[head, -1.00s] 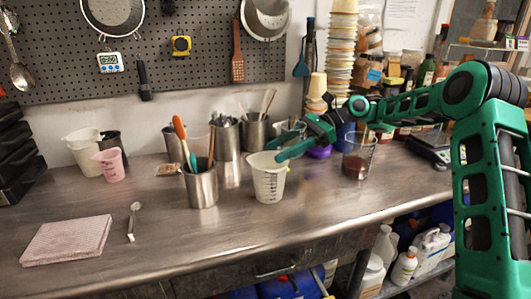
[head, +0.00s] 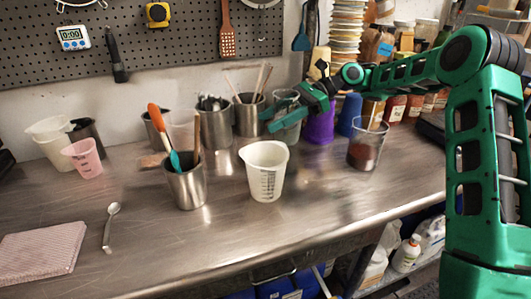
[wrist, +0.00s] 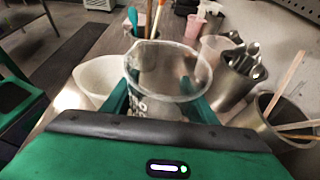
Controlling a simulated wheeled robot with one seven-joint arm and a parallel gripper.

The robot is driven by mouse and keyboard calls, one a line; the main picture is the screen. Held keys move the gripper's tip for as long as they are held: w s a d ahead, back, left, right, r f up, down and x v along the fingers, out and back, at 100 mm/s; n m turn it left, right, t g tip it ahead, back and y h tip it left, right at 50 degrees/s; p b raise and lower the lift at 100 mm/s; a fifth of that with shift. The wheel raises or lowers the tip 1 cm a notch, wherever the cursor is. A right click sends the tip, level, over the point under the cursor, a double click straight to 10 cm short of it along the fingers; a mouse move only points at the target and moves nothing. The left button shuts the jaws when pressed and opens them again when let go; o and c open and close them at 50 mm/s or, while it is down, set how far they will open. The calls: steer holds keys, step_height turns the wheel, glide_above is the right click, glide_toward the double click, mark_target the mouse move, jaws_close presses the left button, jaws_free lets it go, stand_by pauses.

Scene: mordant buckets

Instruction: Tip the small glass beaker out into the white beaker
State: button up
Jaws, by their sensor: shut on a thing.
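The small glass beaker (wrist: 168,72), clear with printed marks, is between my green fingers in the wrist view. It looks upright; I cannot tell what is in it. My gripper (head: 279,118) is shut on it, and the glass beaker (head: 290,122) shows behind the fingers in the head view. The white beaker (head: 264,172) stands upright on the steel bench, below and in front of my gripper, apart from it. Its inside bottom is hidden. In the wrist view the white beaker (wrist: 97,76) is just left of the glass one.
A steel pot (head: 187,187) with utensils stands left of the white beaker, more steel pots (head: 215,128) behind. A purple container (head: 319,124) and a glass beaker of dark red contents (head: 366,148) stand to the right. A spoon (head: 110,226) and folded cloth (head: 40,250) lie at left.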

steer(key=shift+s+r, duration=0.1)
steer(key=shift+s, duration=0.1)
steer(key=shift+s+r+n+t+h, duration=0.1)
steer(key=shift+s+n+t+h, duration=0.15)
steer(key=shift+n+t+h, duration=0.35)
steer(key=n+t+h+p, duration=0.1)
steer(key=t, duration=0.1)
steer(key=f+n+t+h, duration=0.1)
steer(key=t+h, duration=0.1)
steer(key=t, duration=0.1)
steer(key=f+n+t+h+p, duration=0.1)
steer(key=n+t+h, duration=0.1)
steer(key=shift+s+a+p, duration=0.25)
steer(key=shift+s+p, duration=0.05)
stand_by(1.0)
steer(key=shift+w+d+f+n+t+h+p, duration=0.1)
steer(key=shift+f+n+t+h+p, duration=0.25)
steer(key=shift+f+t, duration=0.4)
steer(key=r, duration=0.1)
steer(key=s+r, duration=0.1)
steer(key=r+t+p, duration=0.1)
steer(key=shift+s+a+r+n+h, duration=0.15)
steer(key=shift+a+r+n+h, duration=0.1)
steer(key=shift+a+r, duration=0.1)
stand_by(0.8)
